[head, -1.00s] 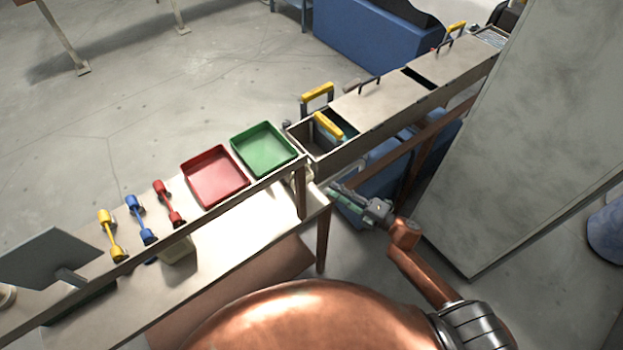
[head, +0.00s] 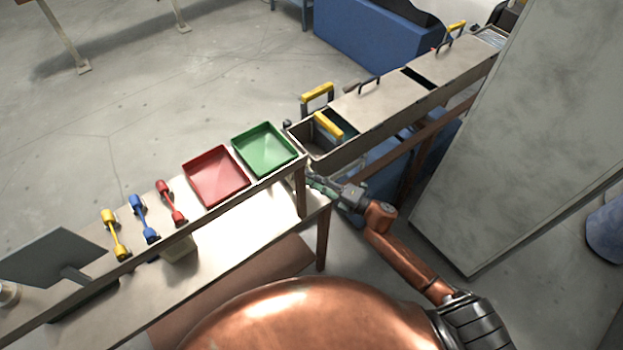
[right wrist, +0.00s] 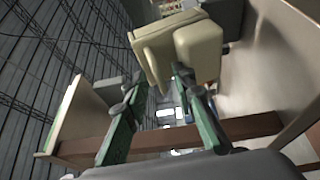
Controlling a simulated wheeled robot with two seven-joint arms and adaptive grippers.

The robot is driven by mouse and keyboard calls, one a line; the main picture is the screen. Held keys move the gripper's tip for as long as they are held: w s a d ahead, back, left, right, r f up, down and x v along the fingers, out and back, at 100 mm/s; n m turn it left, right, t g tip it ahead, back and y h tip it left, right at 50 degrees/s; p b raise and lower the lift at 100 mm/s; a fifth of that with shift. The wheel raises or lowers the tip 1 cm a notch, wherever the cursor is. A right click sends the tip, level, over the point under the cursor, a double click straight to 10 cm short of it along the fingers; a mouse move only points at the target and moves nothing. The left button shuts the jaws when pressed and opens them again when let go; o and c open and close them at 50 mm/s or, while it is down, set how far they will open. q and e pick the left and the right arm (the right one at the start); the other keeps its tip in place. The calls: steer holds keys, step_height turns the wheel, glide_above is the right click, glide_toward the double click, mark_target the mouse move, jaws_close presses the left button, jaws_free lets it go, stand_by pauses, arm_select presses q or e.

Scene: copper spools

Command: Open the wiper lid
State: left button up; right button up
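No part is clearly recognisable as the wiper lid. A cream block in two parts (right wrist: 190,45) shows just beyond my right fingertips in the right wrist view. It may be the wiper, but I cannot tell whether its lid is open. My right gripper (head: 313,183) is at the near end of the metal trough, beside the shelf corner, in the head view. In the right wrist view its green fingers (right wrist: 162,85) are apart, with nothing clearly between them. Contact with the block cannot be told. My left gripper is out of view.
The metal trough (head: 375,133) has yellow handles (head: 328,127) at its near end. A green tray (head: 264,150) and a red tray (head: 215,176) sit on the shelf. A grey cabinet (head: 530,130) stands to the right.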

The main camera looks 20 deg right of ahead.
jaws_close()
stand_by(0.6)
